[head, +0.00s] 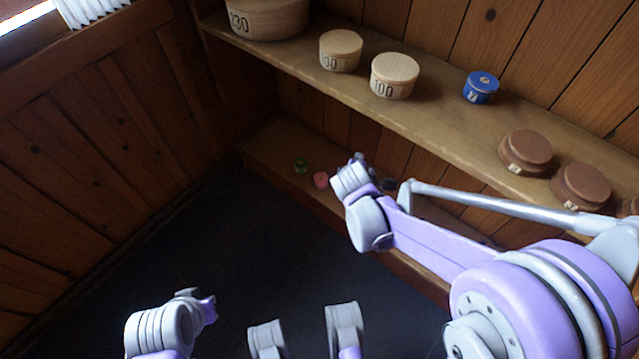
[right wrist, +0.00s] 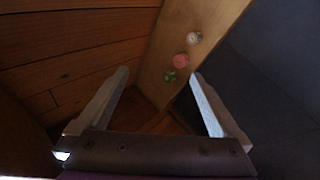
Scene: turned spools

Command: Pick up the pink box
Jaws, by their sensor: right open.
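The pink box (head: 321,180) is a small pink, round-looking piece on the lower wooden shelf in the head view. It also shows in the right wrist view (right wrist: 180,60), beyond the fingertips and apart from them. My right gripper (head: 358,162) is just right of it in the head view. In the right wrist view its fingers (right wrist: 160,74) are spread wide with nothing between them. My left gripper (head: 200,300) is low at the left, far from the shelf, and its jaws are too unclear to judge.
A small green piece (head: 301,165) sits close beside the pink box. A pale piece (right wrist: 194,38) lies on its other side in the right wrist view. The upper shelf (head: 440,128) overhangs and holds pale tubs (head: 395,76), a blue tin (head: 481,88) and brown spools (head: 526,152).

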